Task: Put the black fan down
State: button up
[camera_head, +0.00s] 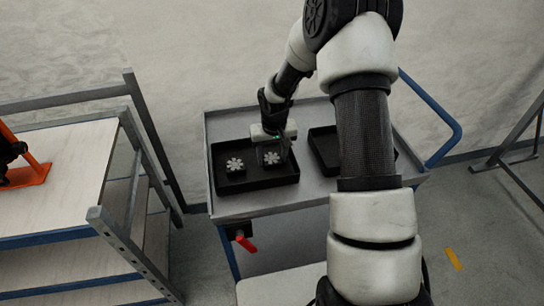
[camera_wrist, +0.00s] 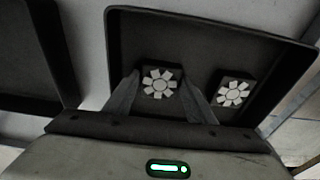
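The black fan (camera_head: 271,158) is a small dark block with a white bladed rotor on its face. It also shows in the wrist view (camera_wrist: 159,83), between my two fingers. My gripper (camera_head: 272,150) appears shut on its sides, with the fingers reaching down into a black tray (camera_head: 262,186). The fan is at or just above the tray floor; I cannot tell if it touches. A second, similar fan (camera_head: 235,165) lies in the same tray to the left, and in the wrist view it is to the right (camera_wrist: 234,92), apart from my fingers.
The tray stands on a grey cart (camera_head: 300,195) with a blue handle (camera_head: 440,115). Another black tray (camera_head: 323,150) is to the right, partly hidden by my arm. A shelf rack (camera_head: 60,190) holding an orange object (camera_head: 28,172) stands at the left.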

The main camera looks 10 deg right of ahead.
jog(key=shift+o, duration=1.3)
